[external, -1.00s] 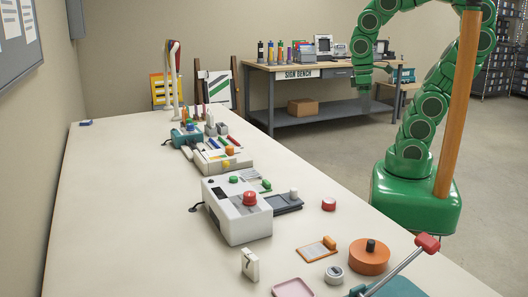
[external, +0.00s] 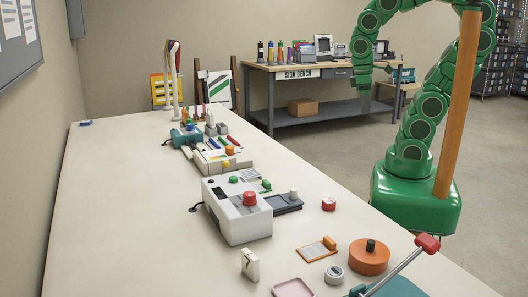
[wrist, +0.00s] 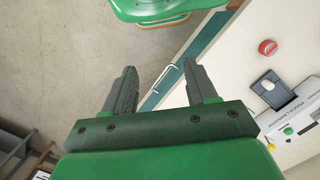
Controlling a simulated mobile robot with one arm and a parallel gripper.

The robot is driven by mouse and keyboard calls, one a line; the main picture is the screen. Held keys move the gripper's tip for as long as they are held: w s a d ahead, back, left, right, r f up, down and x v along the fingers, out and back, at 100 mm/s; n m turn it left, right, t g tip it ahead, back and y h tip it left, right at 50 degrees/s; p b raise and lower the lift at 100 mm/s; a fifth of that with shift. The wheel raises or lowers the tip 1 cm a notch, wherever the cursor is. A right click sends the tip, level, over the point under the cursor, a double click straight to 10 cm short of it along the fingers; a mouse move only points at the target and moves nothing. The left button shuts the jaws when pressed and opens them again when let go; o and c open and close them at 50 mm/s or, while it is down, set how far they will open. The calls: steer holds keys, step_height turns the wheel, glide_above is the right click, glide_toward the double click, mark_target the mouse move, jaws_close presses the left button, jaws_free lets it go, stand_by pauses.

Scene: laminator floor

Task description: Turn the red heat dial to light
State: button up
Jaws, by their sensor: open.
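The white laminator (external: 235,225) stands on the long pale table. Its red heat dial (external: 250,199) is a round knob on top near the front right corner; its setting marks are too small to read. Green knobs are also on the machine. In the wrist view, part of the laminator (wrist: 298,112) shows at the right edge with printed lettering, and the red dial is not visible. My gripper (wrist: 160,67) is open and empty, with floor and the table edge beneath it. In the external view it hangs high beyond the table's right edge, well apart from the dial.
A red round item (external: 328,204) lies right of the laminator; it also shows in the wrist view (wrist: 267,47). An orange round pot (external: 369,257) and a lever with a red grip (external: 428,242) are nearer. Other machines stand behind the laminator.

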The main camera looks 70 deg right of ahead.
steer(key=w+r+n+h, duration=0.1)
steer(key=w+r+n, duration=0.15)
steer(key=w, duration=0.45)
steer(key=w+r+n+h, duration=0.1)
steer(key=w+r+n, duration=0.15)
steer(key=w, duration=0.45)
steer(key=w+a+f+n+t+h, duration=0.1)
steer(key=w+a+n, duration=0.2)
steer(key=w+a, duration=0.65)
steer(key=w+a+n+h, duration=0.1)
steer(key=w+a+n, duration=0.3)
steer(key=a, duration=1)
steer(key=n, duration=0.6)
glide_toward(249, 193)
steer(key=f, duration=0.1)
steer(key=shift+t, duration=0.4)
steer(key=shift+s+x, duration=0.2)
steer(key=shift+x, duration=1.75)
steer(key=shift+s+x, duration=0.2)
steer(key=shift+x, duration=1.75)
